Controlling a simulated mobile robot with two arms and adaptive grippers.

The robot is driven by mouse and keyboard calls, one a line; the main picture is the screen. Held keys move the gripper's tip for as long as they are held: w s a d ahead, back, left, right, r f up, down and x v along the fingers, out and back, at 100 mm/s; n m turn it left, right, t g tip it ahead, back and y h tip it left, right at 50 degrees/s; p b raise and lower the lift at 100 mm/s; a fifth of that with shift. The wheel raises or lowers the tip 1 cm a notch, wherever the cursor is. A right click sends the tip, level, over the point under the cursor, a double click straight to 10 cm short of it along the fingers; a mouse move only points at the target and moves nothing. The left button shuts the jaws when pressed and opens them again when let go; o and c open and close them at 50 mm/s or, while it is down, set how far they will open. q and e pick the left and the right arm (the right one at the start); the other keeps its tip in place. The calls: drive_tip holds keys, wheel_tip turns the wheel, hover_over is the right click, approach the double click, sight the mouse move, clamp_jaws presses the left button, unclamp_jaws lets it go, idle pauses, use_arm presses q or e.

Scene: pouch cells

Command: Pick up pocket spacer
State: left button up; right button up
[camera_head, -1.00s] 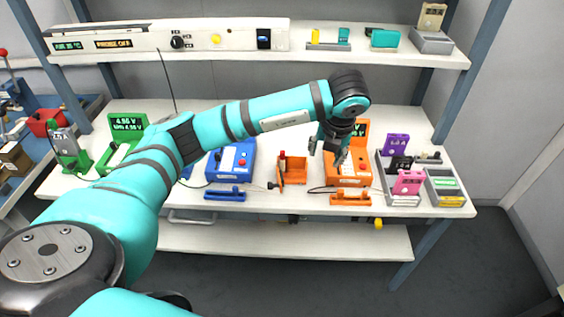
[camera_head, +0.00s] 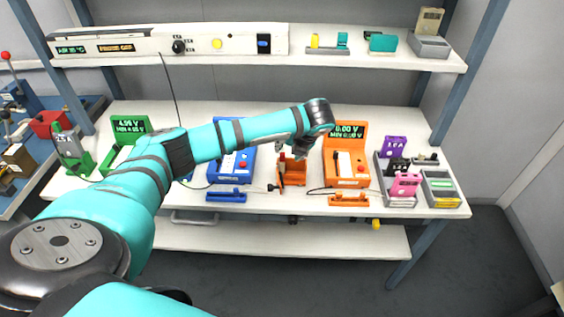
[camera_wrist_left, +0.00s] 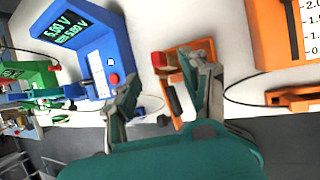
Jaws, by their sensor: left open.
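A small open orange box (camera_head: 292,178) stands on the bench between the blue and orange testers. An upright part with a red top and brown-orange body stands at its left side; its red top (camera_wrist_left: 159,58) shows in the left wrist view. I cannot tell for sure which piece is the pocket spacer. My left gripper (camera_head: 290,151) is just above and behind the box, partly hidden by its own wrist. In the left wrist view its fingers are spread (camera_wrist_left: 165,85), with nothing held between them, and the right finger overlaps the orange box (camera_wrist_left: 188,68).
The blue tester (camera_head: 232,165) is left of the box and the orange tester (camera_head: 346,170) right of it, each with a bar in front. A grey tray (camera_head: 397,199) with purple, black and pink pouches is further right. A dark cable lies near the box.

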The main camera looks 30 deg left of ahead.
sight(284, 155)
use_arm(q)
drive_tip(key=p+x, duration=0.2)
drive_tip(key=x, duration=0.2)
drive_tip(key=shift+a+f, duration=0.15)
drive_tip(key=shift+a, duration=0.1)
drive_tip(key=shift+w+a+f, duration=0.1)
drive_tip(key=shift+f, duration=0.15)
clamp_jaws()
